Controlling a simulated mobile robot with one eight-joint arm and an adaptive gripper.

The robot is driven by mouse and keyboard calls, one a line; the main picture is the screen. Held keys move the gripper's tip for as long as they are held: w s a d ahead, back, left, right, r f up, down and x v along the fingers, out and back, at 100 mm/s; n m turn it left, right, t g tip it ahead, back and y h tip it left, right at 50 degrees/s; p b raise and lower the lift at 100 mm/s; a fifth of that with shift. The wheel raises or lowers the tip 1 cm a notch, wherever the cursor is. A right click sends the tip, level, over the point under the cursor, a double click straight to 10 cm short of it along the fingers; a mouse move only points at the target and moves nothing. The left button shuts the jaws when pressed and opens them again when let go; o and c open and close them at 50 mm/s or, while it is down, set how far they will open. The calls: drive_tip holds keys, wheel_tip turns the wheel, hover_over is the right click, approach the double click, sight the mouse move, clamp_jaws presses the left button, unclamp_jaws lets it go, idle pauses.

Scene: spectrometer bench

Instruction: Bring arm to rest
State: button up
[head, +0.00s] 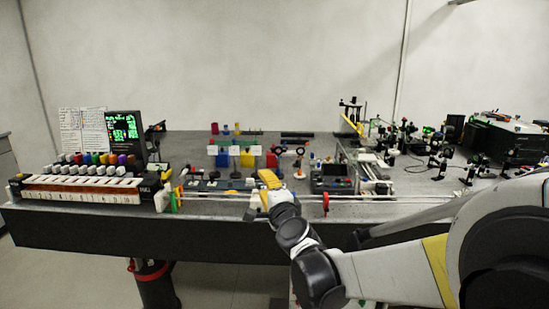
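My arm (390,274) reaches in from the lower right toward the front edge of the bench. My gripper (262,202) is at the end of the arm, over or just in front of the bench's front edge, near the middle of the view. A yellow part (269,179) shows at the gripper's end; I cannot tell whether it belongs to the gripper or is a separate thing. The fingertips are too small and partly hidden, so I cannot tell whether they are open or shut.
The dark bench (95,230) spans the view. A keyboard-like device (85,190) and a green-text screen (124,133) stand at left. Colored blocks (222,158) stand mid-bench. Optical mounts (438,160) and a black instrument (508,138) crowd the right.

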drive_tip(key=s+d+f+n+g+h, duration=0.2)
drive_tip(key=s+d, duration=0.5)
drive_tip(key=s, duration=0.5)
drive_tip(key=s+d+f+n+g+h, duration=0.1)
drive_tip(key=s+d+f+n+g, duration=0.3)
drive_tip(key=s, duration=0.8)
drive_tip(key=s+d+f+n+g+h, duration=0.2)
drive_tip(key=s+d+f+n+g, duration=0.2)
drive_tip(key=s+d, duration=0.7)
wheel_tip(320, 180, down, 2)
drive_tip(key=n, duration=0.4)
drive_tip(key=shift+s+f+h, duration=0.25)
drive_tip(key=shift+s+h, duration=0.05)
drive_tip(key=shift+s, duration=0.1)
drive_tip(key=shift+c, duration=0.4)
